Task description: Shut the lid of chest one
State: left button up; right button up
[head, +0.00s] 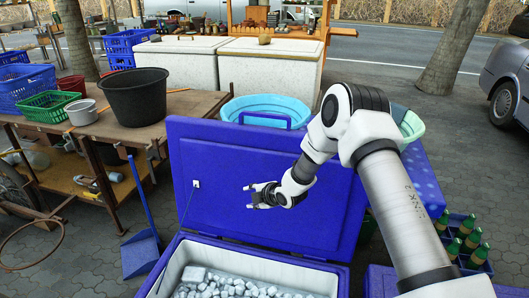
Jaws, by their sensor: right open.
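A blue chest (258,268) stands in front of me, with a white inner lining and many ice cubes (225,288) inside. Its blue lid (225,170) stands raised at the back edge, its inner face toward me. My right arm comes in from the right. My right gripper (250,196) is open and empty, in front of the raised lid; I cannot tell whether it touches the lid. The arm covers the lid's upper right part. My left gripper is not in view. No label shows which chest is chest one.
A wooden table (190,105) with a black tub (135,97) stands left. A blue dustpan (141,253) stands beside the chest. A light-blue basin (265,105) and white chests (270,65) are behind the lid. A crate of green bottles (468,240) stands right.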

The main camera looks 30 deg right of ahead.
jog(key=w+d+r+t+h, duration=0.1)
jog(key=w+d+r, duration=0.15)
jog(key=r, duration=0.25)
jog(key=w+d+r+t, duration=0.1)
jog(key=w+d+r, duration=0.1)
jog(key=d+r, duration=0.2)
jog(key=m+t+h, duration=0.1)
jog(key=m+t, duration=0.1)
jog(key=t, duration=0.1)
send_near(266, 116)
jog(key=r+x, duration=0.1)
jog(key=x, duration=0.2)
jog(key=shift+w+d+f, duration=0.25)
jog(key=shift+w+f, duration=0.15)
jog(key=shift+f, duration=0.05)
jog(key=p+x, duration=0.1)
jog(key=x, duration=0.6)
jog(key=shift+w+a+f, duration=0.15)
grip_shut()
